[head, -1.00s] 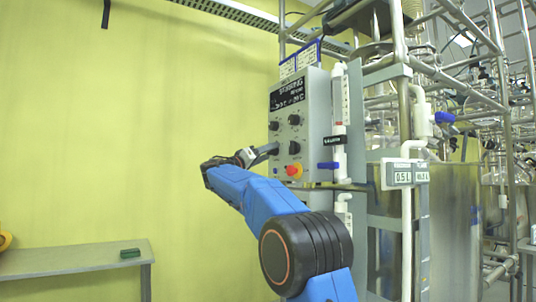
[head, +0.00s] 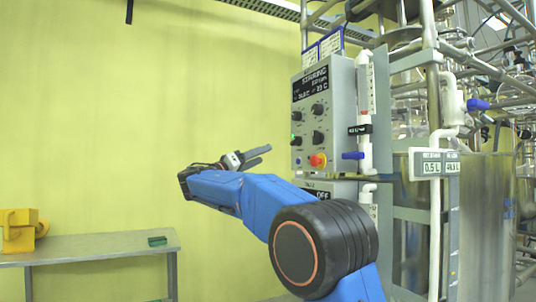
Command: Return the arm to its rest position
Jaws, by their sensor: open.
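My blue arm reaches up from the bottom right and bends left in the head view. My gripper (head: 257,156) is at its far end, pointing right, with its dark fingers apart and nothing seen between them. It is left of the grey control panel (head: 326,112) and apart from it.
A steel frame with pipes and a steel vessel (head: 483,205) stands right of the panel. Blue valve handles (head: 352,155) stick out from the white pipes. At left, a grey table (head: 90,246) holds a yellow object (head: 20,231) and a small green box (head: 157,241). The yellow wall is bare between.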

